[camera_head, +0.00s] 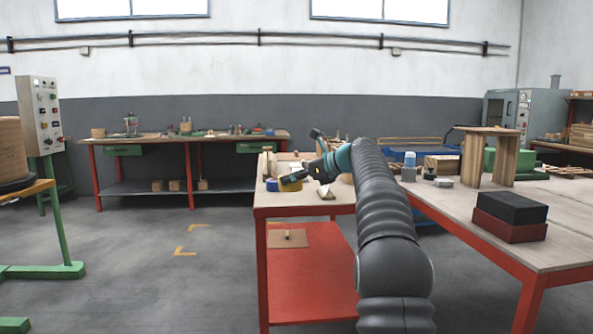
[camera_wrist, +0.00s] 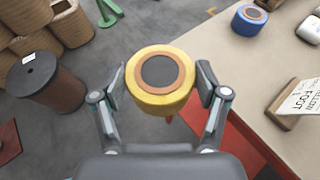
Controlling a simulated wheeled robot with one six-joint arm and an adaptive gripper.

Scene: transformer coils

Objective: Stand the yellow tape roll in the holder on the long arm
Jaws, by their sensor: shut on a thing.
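The yellow tape roll (camera_wrist: 160,99), with a brown core ring and dark centre, is between the two fingers of my gripper (camera_wrist: 161,86) in the wrist view. Both fingers press on its sides, and its round face is toward the camera. It is held just past the table's left edge, with floor and a red lower shelf below. In the head view my gripper (camera_head: 293,181) is small, over the near left end of the table, and the roll is hard to make out. I cannot pick out the holder for certain in either view.
A blue tape roll (camera_wrist: 250,19) lies on the table. A wooden stand with a lettered card (camera_wrist: 296,101) is at the right; the card also shows in the head view (camera_head: 326,191). A black box on a red one (camera_head: 511,215) sits on the right table arm.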

